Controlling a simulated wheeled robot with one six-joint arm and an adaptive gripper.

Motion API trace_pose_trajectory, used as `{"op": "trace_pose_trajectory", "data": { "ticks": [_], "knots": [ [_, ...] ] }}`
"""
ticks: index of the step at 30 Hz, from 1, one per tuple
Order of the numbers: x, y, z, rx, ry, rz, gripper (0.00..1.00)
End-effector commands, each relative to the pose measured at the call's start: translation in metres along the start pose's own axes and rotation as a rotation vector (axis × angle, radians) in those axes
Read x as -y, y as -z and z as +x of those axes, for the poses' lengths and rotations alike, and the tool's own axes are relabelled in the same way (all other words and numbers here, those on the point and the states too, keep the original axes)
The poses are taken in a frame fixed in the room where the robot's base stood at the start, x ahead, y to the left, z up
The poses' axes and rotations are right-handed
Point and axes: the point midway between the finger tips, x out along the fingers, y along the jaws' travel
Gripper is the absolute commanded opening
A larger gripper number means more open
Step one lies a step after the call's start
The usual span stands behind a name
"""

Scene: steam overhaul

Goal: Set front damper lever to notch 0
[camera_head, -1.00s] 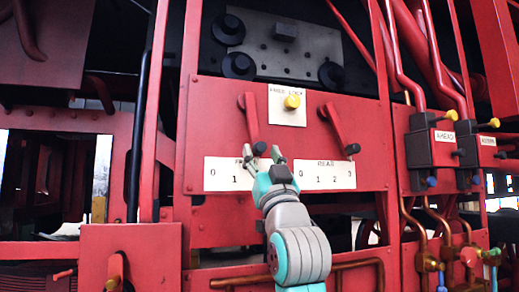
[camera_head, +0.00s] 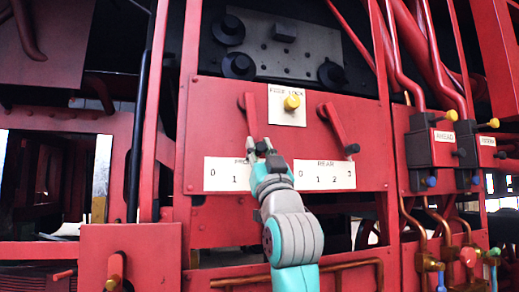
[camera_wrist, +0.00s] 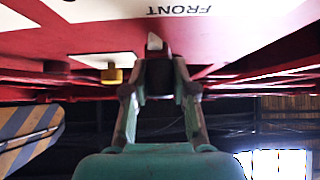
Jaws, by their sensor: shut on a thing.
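The front damper lever (camera_head: 249,116) is a red bar on the red panel, slanting down to the right to a dark knob above the front notch plate (camera_head: 222,174). My gripper (camera_head: 261,150) is at the lower end of this lever. In the wrist view my gripper (camera_wrist: 159,84) is shut on the lever's dark knob (camera_wrist: 158,68). On the notch plate, 0 and 1 show; its right part, with the higher numbers, is hidden behind my gripper. The word FRONT shows upside down in the wrist view.
The rear damper lever (camera_head: 338,130) hangs to the right above its plate (camera_head: 324,175), numbered 0 to 3. A yellow knob (camera_head: 292,102) sits on a white plate between the levers, and shows in the wrist view (camera_wrist: 112,75). Pipes and valves (camera_head: 437,150) stand at the right.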

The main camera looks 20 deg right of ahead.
Motion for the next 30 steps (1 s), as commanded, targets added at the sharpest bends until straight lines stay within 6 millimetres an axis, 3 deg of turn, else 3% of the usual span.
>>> {"op": "trace_pose_trajectory", "data": {
  "ticks": [8, 30],
  "knots": [
    [0.007, -0.001, 0.0, 0.0, -0.03, 0.033, 0.0],
    [0.056, 0.004, 0.004, 0.0, -0.328, 0.33, 0.0]
  ]
}}
